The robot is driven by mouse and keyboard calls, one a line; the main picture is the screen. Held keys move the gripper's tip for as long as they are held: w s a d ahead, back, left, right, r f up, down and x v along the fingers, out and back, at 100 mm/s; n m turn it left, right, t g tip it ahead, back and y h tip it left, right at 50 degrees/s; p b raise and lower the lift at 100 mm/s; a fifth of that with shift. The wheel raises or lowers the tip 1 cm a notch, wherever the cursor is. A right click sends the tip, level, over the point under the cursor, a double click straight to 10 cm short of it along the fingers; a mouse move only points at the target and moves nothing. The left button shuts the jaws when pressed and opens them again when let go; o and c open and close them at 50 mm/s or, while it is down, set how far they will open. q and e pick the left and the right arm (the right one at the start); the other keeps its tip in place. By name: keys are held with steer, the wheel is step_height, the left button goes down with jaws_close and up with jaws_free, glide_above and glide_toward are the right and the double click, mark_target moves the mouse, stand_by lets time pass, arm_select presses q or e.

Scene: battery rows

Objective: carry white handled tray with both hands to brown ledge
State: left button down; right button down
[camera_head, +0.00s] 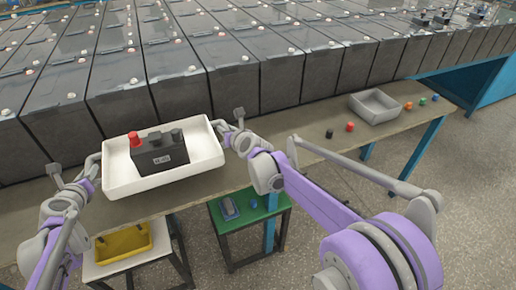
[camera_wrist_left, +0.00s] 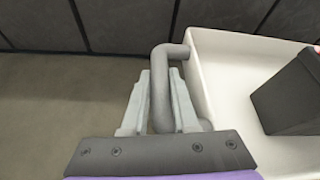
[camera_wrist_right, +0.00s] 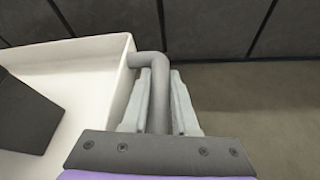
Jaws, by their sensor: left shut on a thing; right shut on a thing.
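The white handled tray (camera_head: 113,172) is level in the head view, over the left part of the brown ledge (camera_head: 312,124). I cannot tell whether its underside touches the ledge. A dark box (camera_head: 160,156) with a red cap stands in the tray. My left gripper (camera_head: 90,163) is shut on the tray's left grey handle, its fingers on both sides of the bar in the left wrist view (camera_wrist_left: 160,90). My right gripper (camera_head: 234,137) is shut on the right grey handle, which shows between the fingers in the right wrist view (camera_wrist_right: 159,95).
Rows of dark batteries (camera_head: 230,85) stand behind the ledge. A grey open bin (camera_head: 375,107) and several small coloured caps lie on its right part. Below are a white stand with a yellow tray (camera_head: 122,243) and a green stand (camera_head: 250,221).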

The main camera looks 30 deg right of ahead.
mark_target(229, 149)
arm_select(q)
steer(key=shift+w+d+f, duration=0.2)
steer(key=shift+d+f, duration=0.05)
steer(key=shift+f, duration=0.4)
arm_select(e)
steer(key=shift+d+f, duration=0.2)
steer(key=shift+f, duration=0.45)
arm_select(q)
steer(key=shift+d, duration=0.15)
arm_select(e)
steer(key=shift+d+f, duration=0.1)
arm_select(q)
steer(key=shift+b, duration=0.3)
